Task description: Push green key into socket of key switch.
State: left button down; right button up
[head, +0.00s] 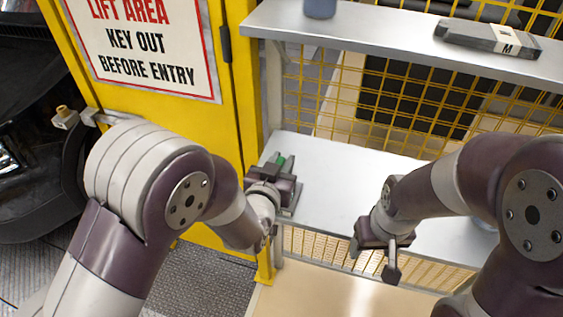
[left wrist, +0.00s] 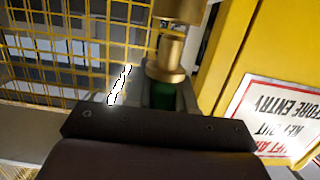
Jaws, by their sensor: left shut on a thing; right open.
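My left gripper (head: 280,178) is shut on the green key (head: 281,160) over the left end of the lower shelf. Most of the key is hidden by the jaws; its green part also shows in the left wrist view (left wrist: 175,97). A stepped brass-coloured part (left wrist: 168,62) lines up with the green part there; I cannot tell whether it belongs to the key or the key switch. No socket opening is clearly visible. My right gripper (head: 376,258) is open and empty at the shelf's front edge.
The grey lower shelf (head: 330,190) is mostly clear. An upper shelf (head: 380,38) holds a blue container (head: 320,8) and a dark labelled box (head: 487,38). Yellow mesh (head: 415,95) stands behind. A yellow door with a warning sign (head: 145,45) is at left.

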pick_arm(q)
jog(key=shift+f+b, duration=1.55)
jog(key=shift+f, duration=0.1)
jog(key=c, duration=0.9)
grip_release()
jog(key=shift+r, duration=0.1)
jog(key=shift+s+a, duration=0.15)
jog(key=shift+s, duration=0.25)
jog(key=b+v, duration=0.1)
jog(key=v, duration=1.1)
